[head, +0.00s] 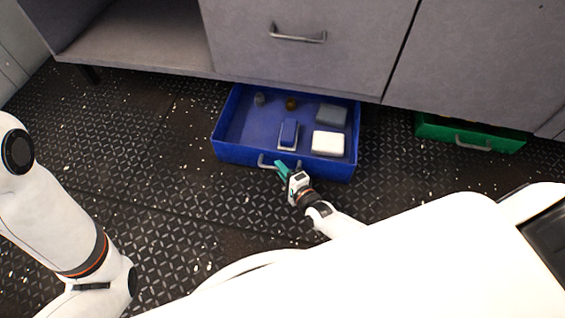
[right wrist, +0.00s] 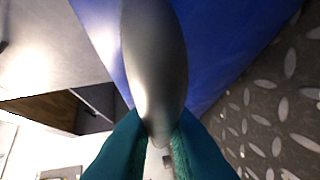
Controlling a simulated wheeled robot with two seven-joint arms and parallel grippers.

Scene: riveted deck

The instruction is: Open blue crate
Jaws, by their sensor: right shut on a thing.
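The blue crate (head: 233,154) sits on the deck, drawn well out from under the grey cabinet, with its open top showing. Inside are a white block (head: 328,143), a blue and white item (head: 288,134), a grey block (head: 331,115) and two small round things at the back. My right gripper (head: 281,167) is shut on the crate's grey handle (head: 263,161) at its front wall. In the right wrist view the teal fingers (right wrist: 160,148) close around the handle (right wrist: 153,70), with the blue wall behind. My left arm shows at the left, but its gripper is out of view.
A green crate (head: 500,142) with a handle sits under the cabinet at the right. The grey cabinet (head: 300,60) with a drawer handle (head: 298,36) stands above the blue crate. The patterned deck (head: 170,190) is clear in front and to the left, with small pale flecks.

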